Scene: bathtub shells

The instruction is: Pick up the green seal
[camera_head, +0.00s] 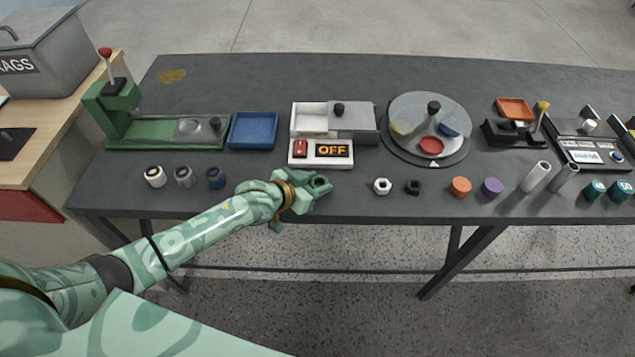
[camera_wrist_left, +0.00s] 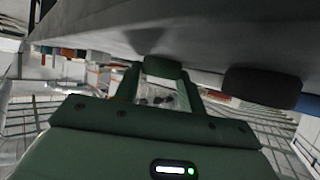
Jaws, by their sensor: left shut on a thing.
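The green seal (camera_head: 319,181) is a small dark green ring at the front edge of the table, below the OFF switch box in the head view. My left gripper (camera_head: 316,187) is shut on it, and the fingers hide part of it. In the left wrist view the green seal (camera_wrist_left: 163,68) sits between the two fingertips, close to the grey table surface. I cannot tell whether it touches the table. My right gripper is not in view.
The switch box (camera_head: 320,153) is just behind. A blue tray (camera_head: 253,131) and a turntable (camera_head: 428,105) stand farther back.

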